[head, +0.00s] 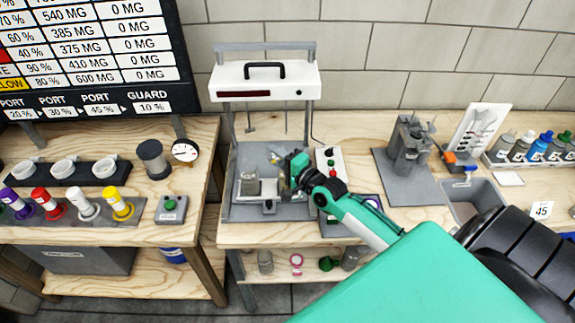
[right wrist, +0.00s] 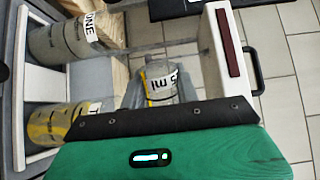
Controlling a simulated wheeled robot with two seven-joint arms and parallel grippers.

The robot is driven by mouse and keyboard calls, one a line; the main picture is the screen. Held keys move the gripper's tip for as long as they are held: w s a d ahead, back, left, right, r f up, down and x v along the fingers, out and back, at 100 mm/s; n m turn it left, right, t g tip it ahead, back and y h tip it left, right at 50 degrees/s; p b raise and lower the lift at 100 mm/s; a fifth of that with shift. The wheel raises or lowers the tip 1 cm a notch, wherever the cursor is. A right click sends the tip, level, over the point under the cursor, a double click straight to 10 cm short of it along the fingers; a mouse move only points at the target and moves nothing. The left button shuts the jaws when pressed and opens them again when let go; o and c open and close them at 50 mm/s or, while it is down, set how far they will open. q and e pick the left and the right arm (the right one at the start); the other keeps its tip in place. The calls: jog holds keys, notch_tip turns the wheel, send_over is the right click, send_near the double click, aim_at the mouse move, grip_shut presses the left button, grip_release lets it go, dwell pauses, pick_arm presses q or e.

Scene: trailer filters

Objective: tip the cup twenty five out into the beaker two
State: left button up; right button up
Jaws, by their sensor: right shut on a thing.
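My right gripper (head: 276,160) is shut on a small clear cup (right wrist: 160,82), whose label partly reads "5 ml" in the right wrist view. Something yellow shows along one side of the cup; its tilt is hard to judge. A beaker (right wrist: 50,125) with a label starting "T" and yellowish contents stands at lower left in that view, apart from the cup. A beaker labelled "ONE" (right wrist: 62,42) stands beside it. In the head view one clear beaker (head: 249,184) stands left of the gripper; its label is unreadable. My left gripper is not in view.
A white device (head: 265,80) with a black handle stands over the grey base (head: 240,212). A grey fixture (head: 410,145) and a grey bin (head: 470,197) are farther right. Coloured vials (head: 122,205) stand on the left bench.

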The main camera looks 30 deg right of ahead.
jog(key=shift+d+f+m+b, duration=0.15)
jog(key=shift+f+m+b, duration=0.35)
jog(key=shift+m+b, duration=0.25)
dwell(0.8)
jog(key=shift+d+r+m+t+b, duration=0.25)
jog(key=shift+m+b, duration=0.1)
jog(key=shift+m, duration=0.55)
jog(key=shift+d+r+m+t+b, duration=0.15)
jog(key=shift+m+t+b, duration=0.15)
jog(key=shift+m, duration=0.55)
dwell(1.5)
jog(key=shift+d+r+m+t+h+b, duration=0.15)
jog(key=shift+m+b, duration=0.1)
jog(key=shift+m, duration=0.35)
jog(key=shift+d+m+t+h+b, duration=0.1)
jog(key=shift+d+m+b, duration=0.15)
jog(key=shift+m, duration=0.35)
jog(key=shift+d+r+m+t+h+b, duration=0.1)
jog(key=shift+m+b, duration=0.2)
jog(key=shift+m, duration=0.3)
dwell(1.4)
